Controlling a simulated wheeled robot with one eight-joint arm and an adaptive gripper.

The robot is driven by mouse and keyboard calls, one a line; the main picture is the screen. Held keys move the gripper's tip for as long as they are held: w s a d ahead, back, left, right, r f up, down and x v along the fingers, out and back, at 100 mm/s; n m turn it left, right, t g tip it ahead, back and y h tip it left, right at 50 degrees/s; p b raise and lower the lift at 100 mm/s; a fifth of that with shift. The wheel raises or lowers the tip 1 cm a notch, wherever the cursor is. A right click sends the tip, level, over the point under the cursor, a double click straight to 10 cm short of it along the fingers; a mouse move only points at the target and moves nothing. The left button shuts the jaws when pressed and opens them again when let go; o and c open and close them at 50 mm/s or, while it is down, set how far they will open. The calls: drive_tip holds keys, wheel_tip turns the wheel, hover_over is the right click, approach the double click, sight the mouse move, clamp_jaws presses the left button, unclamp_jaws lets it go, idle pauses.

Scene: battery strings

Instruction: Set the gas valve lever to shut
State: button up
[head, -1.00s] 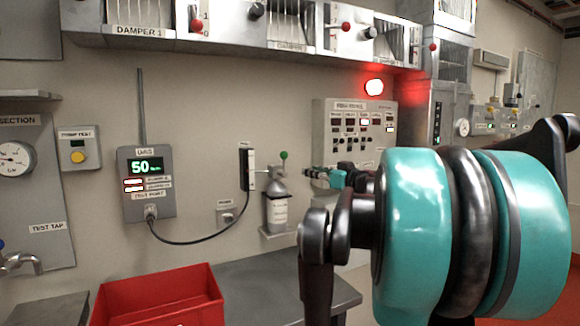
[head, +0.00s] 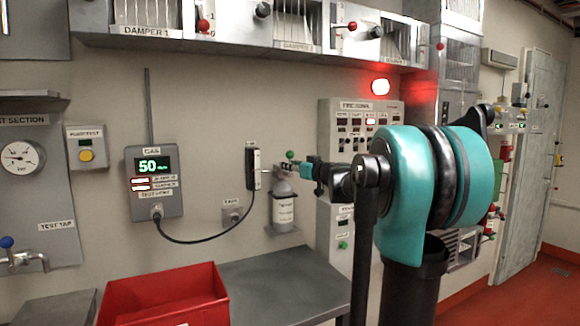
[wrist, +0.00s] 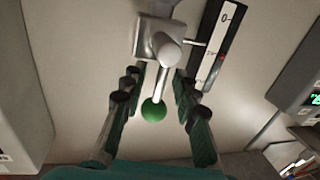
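The gas valve lever is a thin rod with a green ball knob (head: 290,155) on top of a small grey gas bottle (head: 284,208) on the wall. In the wrist view the green knob (wrist: 153,111) sits between my two fingers, and the rod runs up to a round metal valve hub (wrist: 167,48). My gripper (wrist: 157,85) is open, with a gap on both sides of the rod. In the head view my gripper (head: 290,169) is at the valve, just below the knob, partly hiding the valve body.
A red bin (head: 163,298) and grey bench (head: 285,285) are below. A control panel (head: 335,135) is on the wall behind my arm.

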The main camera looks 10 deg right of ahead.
drive_tip(key=shift+c, duration=0.2)
clamp_jaws()
drive_tip(key=shift+d, duration=0.1)
idle(0.5)
drive_tip(key=m, duration=0.3)
drive_tip(key=shift+w+d+f, duration=0.1)
drive_tip(key=shift+w+d, duration=0.05)
drive_tip(key=shift+d, duration=0.25)
drive_tip(key=shift+w+d+f+m+t+h, duration=0.15)
drive_tip(key=shift+d+f+m+t+h, duration=0.35)
drive_tip(key=shift+m, duration=2.35)
drive_tip(key=shift+w+d+f+m+t+h, duration=0.1)
drive_tip(key=shift+d+f+m+t+h, duration=0.4)
drive_tip(key=shift+m, duration=2.4)
drive_tip(key=shift+w+d+f+m+t+h, duration=0.25)
drive_tip(key=shift+f+m+t, duration=0.45)
drive_tip(key=shift+m, duration=2.15)
drive_tip(key=shift+s, duration=0.15)
